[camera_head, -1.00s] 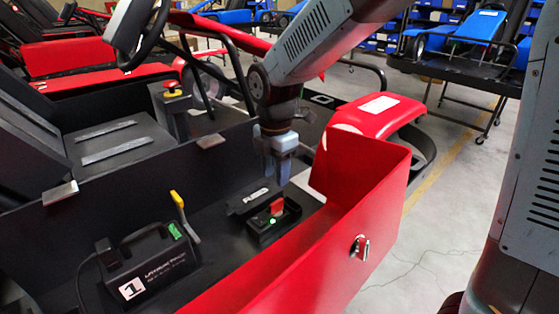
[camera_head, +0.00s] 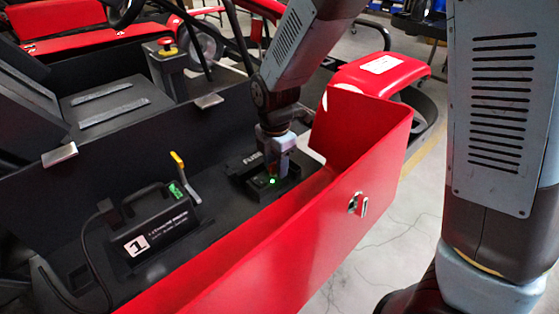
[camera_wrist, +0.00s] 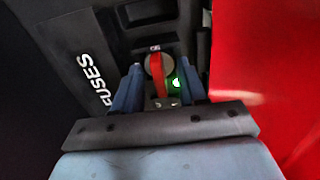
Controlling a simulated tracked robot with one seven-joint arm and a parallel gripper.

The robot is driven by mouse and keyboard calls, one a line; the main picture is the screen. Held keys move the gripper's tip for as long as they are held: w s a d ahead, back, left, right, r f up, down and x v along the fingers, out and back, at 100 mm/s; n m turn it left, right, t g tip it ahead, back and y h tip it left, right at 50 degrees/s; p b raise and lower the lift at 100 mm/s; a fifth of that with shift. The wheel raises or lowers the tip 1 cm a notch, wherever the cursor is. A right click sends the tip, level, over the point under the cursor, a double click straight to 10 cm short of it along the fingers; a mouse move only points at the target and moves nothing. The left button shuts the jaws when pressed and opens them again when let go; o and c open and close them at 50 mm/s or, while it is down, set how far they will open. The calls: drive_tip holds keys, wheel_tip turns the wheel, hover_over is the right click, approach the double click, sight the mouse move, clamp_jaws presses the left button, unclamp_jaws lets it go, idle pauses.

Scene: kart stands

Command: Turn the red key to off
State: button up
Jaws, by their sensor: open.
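The red key (camera_wrist: 158,72) is a narrow red handle on a round grey switch, its length running up and down in the wrist view. A small white marking sits above it. A green light (camera_wrist: 177,83) glows to its right; it also shows in the head view (camera_head: 272,181). The switch sits on a black box marked FUSES (camera_head: 246,180) inside the kart's side bay. My gripper (camera_wrist: 159,88) is open, with one blue-grey finger on each side of the key's near part. I cannot tell if they touch it. In the head view my gripper (camera_head: 277,168) mostly hides the key.
The red side panel (camera_head: 300,230) with a latch stands close to the right of the box. A black charger-like unit (camera_head: 155,232) marked 1, with a cable and a yellow lever (camera_head: 179,170), sits to the left. A black wall (camera_head: 225,130) stands behind.

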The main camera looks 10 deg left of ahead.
drive_tip(key=shift+c, duration=0.4)
clamp_jaws()
drive_tip(key=n, duration=0.4)
drive_tip(key=shift+n, duration=1)
drive_tip(key=n, duration=0.3)
drive_tip(key=shift+w+d, duration=0.1)
drive_tip(key=n, duration=0.3)
